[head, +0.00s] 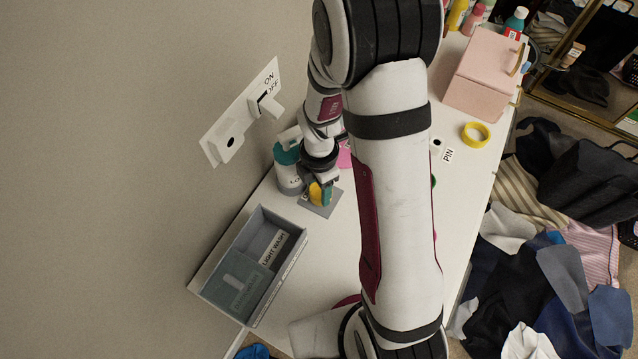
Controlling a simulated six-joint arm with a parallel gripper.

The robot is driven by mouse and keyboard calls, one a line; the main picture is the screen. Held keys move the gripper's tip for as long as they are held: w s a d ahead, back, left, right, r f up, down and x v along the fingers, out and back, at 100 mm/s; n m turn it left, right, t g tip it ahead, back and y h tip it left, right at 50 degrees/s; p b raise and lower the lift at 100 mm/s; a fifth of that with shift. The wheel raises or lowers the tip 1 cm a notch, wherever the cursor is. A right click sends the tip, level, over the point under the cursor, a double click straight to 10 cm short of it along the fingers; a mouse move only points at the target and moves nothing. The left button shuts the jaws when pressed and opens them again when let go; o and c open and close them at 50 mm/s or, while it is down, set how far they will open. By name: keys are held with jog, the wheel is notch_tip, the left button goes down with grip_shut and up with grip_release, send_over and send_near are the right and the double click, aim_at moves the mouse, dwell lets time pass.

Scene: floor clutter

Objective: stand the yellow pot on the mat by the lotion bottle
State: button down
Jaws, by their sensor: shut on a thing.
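The yellow pot (314,193) is at the end of my arm, with a green part at its right side. My gripper (320,184) is shut on it from above and hides its top. The small grey mat (323,211) shows around and below the pot. I cannot tell whether the pot's base touches the mat or is just above it.
A grey divided bin (206,290) with a "LIGHT WASH" label stands at the front left. A wall switch plate (233,128) is behind the bottle. A pink box (484,75) and yellow tape roll (475,135) are at the back right. Clothes cover the floor at right.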

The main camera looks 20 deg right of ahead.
aim_at(319, 196)
jog(key=shift+f, duration=0.15)
jog(key=c, duration=0.5)
grip_release()
notch_tip(319, 196, up, 12)
jog(key=s+a+r+m, duration=0.1)
jog(key=s+r+m, duration=0.1)
jog(key=s+m, duration=0.4)
jog(key=s+a+r+m+y, duration=0.1)
jog(key=s+r+m, duration=0.2)
jog(key=s+m, duration=0.3)
jog(key=s+a+r+m, duration=0.1)
jog(key=s+m, duration=0.5)
jog(key=m, duration=0.8)
jog(key=shift+s+a+r+m+y, duration=0.1)
jog(key=shift+a+r+m+y, duration=0.1)
jog(key=shift+r, duration=0.25)
jog(key=shift+s+a+r+m+y, duration=0.1)
jog(key=shift+r+y, duration=0.1)
jog(key=shift+r, duration=0.25)
